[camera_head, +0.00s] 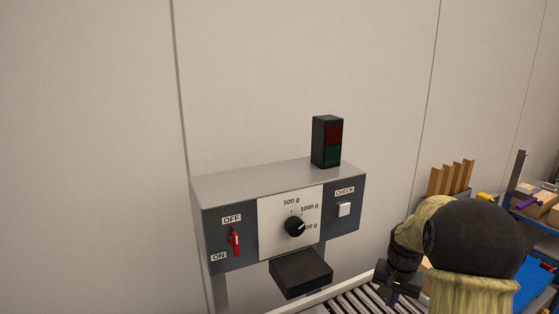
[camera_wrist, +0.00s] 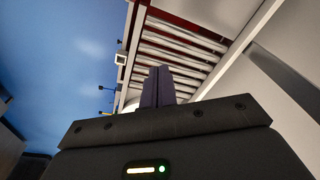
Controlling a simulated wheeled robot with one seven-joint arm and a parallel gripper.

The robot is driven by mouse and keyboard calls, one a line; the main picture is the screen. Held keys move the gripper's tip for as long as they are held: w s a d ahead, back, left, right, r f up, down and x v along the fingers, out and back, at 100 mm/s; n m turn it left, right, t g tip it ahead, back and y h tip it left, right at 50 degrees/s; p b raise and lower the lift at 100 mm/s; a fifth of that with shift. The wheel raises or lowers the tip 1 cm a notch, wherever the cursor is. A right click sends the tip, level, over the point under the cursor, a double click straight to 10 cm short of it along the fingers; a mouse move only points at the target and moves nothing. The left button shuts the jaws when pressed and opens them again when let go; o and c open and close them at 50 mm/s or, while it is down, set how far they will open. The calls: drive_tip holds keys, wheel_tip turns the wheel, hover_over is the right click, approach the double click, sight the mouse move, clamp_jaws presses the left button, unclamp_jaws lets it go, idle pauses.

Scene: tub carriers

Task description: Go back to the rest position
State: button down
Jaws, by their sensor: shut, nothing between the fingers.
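My gripper (camera_wrist: 158,88) shows in the wrist view with its two dark purple fingers together and nothing between them. In the head view my arm stands at the lower right, in front of the roller conveyor (camera_head: 352,301). The hand there is partly cut off and its fingers are hard to make out. It is apart from the grey control box (camera_head: 275,181), to the right of it and lower.
The box carries a red lever (camera_head: 235,242), a black dial (camera_head: 294,227), a white CHECK button (camera_head: 344,209) and a red-green lamp (camera_head: 327,142). A black block (camera_head: 301,272) juts out below. Cluttered shelving (camera_head: 537,205) stands at right. Wall space at left is clear.

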drive_tip(key=s+a+n, duration=0.3)
drive_tip(key=s+a, duration=0.3)
drive_tip(key=s, duration=0.3)
drive_tip(key=s+a+r+n+t, duration=0.1)
drive_tip(key=s+a+n, duration=0.2)
drive_tip(key=s+a, duration=0.4)
drive_tip(key=s, duration=0.3)
drive_tip(key=shift+a+r+p, duration=0.15)
drive_tip(key=shift+a+p, duration=0.05)
drive_tip(key=shift+p, duration=0.15)
drive_tip(key=shift+w+d, duration=0.1)
